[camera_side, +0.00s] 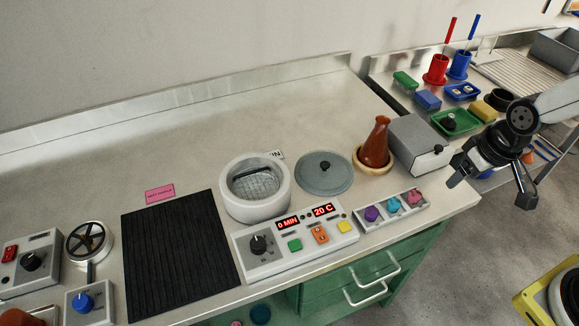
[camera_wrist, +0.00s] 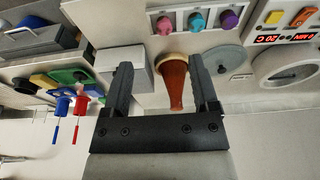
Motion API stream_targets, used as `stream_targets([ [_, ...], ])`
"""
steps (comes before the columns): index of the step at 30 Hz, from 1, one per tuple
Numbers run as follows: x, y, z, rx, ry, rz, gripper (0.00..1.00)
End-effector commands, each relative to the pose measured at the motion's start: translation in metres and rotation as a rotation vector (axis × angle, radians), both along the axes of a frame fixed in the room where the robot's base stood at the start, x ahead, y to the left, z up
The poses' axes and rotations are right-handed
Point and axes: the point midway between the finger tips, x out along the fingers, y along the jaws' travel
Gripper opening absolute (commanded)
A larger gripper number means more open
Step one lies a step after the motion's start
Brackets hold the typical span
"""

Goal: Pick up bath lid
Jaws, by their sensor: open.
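The bath lid (camera_side: 323,174) is a flat grey disc with a small dark knob. It lies on the bench between the white round bath (camera_side: 255,190) and the brown flask (camera_side: 376,146). In the wrist view the lid (camera_wrist: 226,59) shows beyond one finger, which may cover part of its edge. The bath is uncovered, with a grid visible inside. My gripper (camera_side: 490,190) is open and empty, off the bench's right end and well away from the lid. In the wrist view my gripper (camera_wrist: 162,88) shows its two fingers apart, with the flask in the background between them.
A grey box (camera_side: 418,145) and a tray of coloured knobs (camera_side: 390,210) stand near the lid. The control panel (camera_side: 297,235) reads 0 MIN and 20 C. A black ribbed mat (camera_side: 180,255) lies left.

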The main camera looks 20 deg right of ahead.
Motion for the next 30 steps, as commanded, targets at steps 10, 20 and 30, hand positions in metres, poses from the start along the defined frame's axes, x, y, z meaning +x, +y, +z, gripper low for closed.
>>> stream_targets([
  [10,0.048,0.015,0.002,-0.039,0.032,0.216,0.76],
  [20,0.126,0.049,-0.004,-0.098,0.085,0.610,0.76],
  [30,0.192,0.095,-0.024,-0.144,0.135,1.024,0.76],
])
